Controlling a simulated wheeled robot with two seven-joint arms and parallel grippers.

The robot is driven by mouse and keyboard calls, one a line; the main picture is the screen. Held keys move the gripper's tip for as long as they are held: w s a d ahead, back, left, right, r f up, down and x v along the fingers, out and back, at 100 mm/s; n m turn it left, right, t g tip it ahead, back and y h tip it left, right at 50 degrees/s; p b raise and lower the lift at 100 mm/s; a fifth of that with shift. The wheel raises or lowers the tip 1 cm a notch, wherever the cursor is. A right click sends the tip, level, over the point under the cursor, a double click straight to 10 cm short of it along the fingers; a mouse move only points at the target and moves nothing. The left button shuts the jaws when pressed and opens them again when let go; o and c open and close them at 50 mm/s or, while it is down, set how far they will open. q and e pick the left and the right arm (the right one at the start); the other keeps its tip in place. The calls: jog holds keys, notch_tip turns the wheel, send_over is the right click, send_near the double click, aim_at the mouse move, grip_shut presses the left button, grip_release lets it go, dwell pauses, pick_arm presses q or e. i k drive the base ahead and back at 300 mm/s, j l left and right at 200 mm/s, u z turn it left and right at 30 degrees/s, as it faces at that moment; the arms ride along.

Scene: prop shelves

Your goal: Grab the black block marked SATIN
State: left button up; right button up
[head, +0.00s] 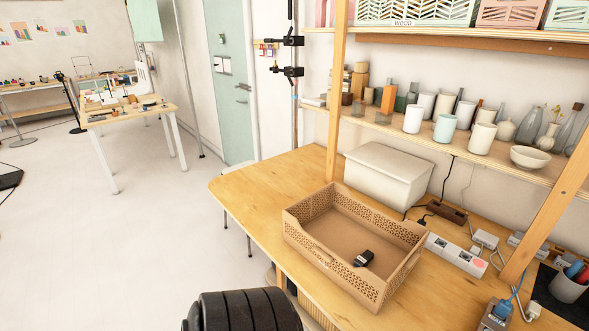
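A small black object (363,259) lies on the floor of a tan crate (316,252) with perforated walls, near its front right side. It has a paler grey patch, but any lettering is too small to read, so I cannot tell whether it is the block marked SATIN. No other black block with a readable SATIN marking shows. Neither of my grippers is in view. A black ribbed rounded part at the bottom edge looks like part of my own body.
The crate stands on a wooden table (262,205). A cream lidded box (388,175) is behind it, and a white power strip (456,254) and cables are at right. Slanted shelf posts rise from the table. Vases and cups fill the shelf above. The table's left end is clear.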

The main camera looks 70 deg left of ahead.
aim_at(363, 260)
jog(key=u, duration=1.6)
jog(key=l+z, duration=0.15)
jog(key=l, duration=0.25)
jog(key=i+l+z, duration=0.1)
jog(key=l, duration=0.25)
